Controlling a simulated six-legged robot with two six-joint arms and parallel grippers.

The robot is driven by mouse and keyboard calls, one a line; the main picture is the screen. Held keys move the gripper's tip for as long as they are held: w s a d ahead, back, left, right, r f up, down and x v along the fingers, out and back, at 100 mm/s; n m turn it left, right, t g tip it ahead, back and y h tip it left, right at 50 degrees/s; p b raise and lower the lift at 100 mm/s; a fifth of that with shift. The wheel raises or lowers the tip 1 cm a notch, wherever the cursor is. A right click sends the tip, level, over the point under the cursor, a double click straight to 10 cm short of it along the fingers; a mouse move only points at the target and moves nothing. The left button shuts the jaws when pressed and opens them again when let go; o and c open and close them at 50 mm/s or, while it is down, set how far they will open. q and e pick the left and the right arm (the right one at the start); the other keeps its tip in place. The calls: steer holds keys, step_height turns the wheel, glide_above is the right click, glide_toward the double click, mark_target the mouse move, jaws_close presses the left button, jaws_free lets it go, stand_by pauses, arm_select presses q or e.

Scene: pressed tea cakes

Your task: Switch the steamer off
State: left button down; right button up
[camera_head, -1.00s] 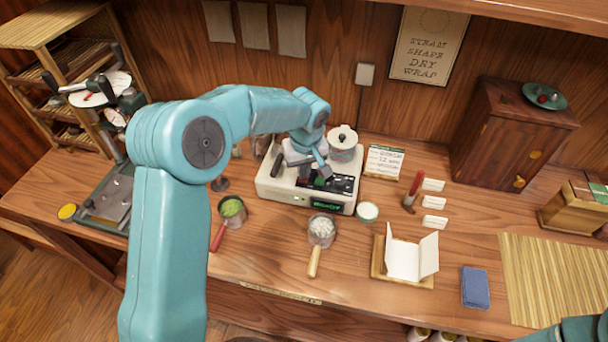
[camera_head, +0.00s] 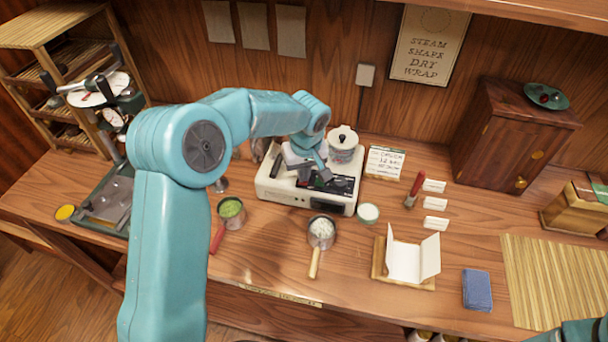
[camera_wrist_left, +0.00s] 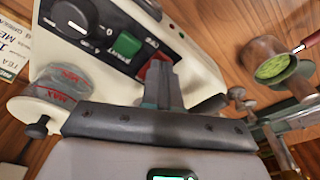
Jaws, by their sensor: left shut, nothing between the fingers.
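The steamer (camera_head: 285,190) is a cream box on the table with a dark panel on top and a lidded pot (camera_head: 343,145) at its back right. Its front display and small lamp are dark. In the left wrist view its panel shows a dial (camera_wrist_left: 72,18), a green button (camera_wrist_left: 126,45) and a red switch (camera_wrist_left: 160,66). My left gripper (camera_head: 322,180) is shut and empty over the panel. In the left wrist view its fingertips (camera_wrist_left: 158,72) are at the red switch and partly hide it; I cannot tell whether they touch. My right gripper is out of view.
A pan of green leaf (camera_head: 231,208) and a pan of white stuff (camera_head: 321,232) stand in front of the steamer. A small white-topped tin (camera_head: 368,212) is at its right. A press (camera_head: 105,200) stands at the left. Bare table lies at the front.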

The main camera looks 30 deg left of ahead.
arm_select(q)
step_height(320, 180, up, 7)
steer(key=p, duration=0.3)
steer(key=shift+p, duration=0.35)
steer(key=shift+f, duration=0.15)
